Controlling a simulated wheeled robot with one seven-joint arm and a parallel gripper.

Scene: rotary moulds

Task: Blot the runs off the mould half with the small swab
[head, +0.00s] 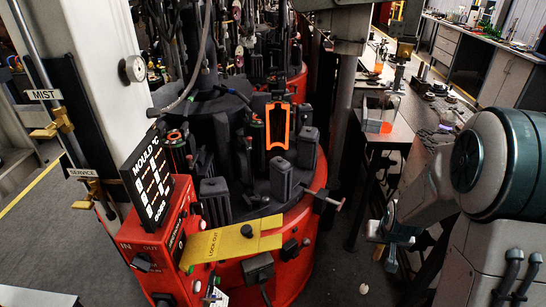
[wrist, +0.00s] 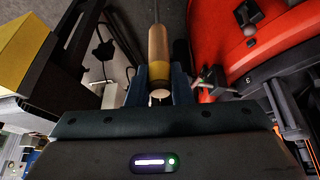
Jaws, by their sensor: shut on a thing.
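My gripper (wrist: 160,88) is shut on a tan, round handle (wrist: 159,45) with a yellow band and a thin rod running away from it. It looks like the swab's handle; the swab's tip is not seen. In the head view my gripper shows small below my arm at lower right, right of the rotary machine, and what it holds is hard to make out. Dark mould blocks (head: 280,180) stand upright on the black turntable (head: 250,205). I cannot tell which is the mould half, and no runs can be made out.
The red machine rim (head: 318,200) curves between my arm and the moulds. A yellow lock-out bar (head: 230,243) and the red control box (head: 165,240) stand at front left. A bench (head: 400,130) with a clear bin (head: 378,112) is behind. A post (head: 345,100) rises beside it.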

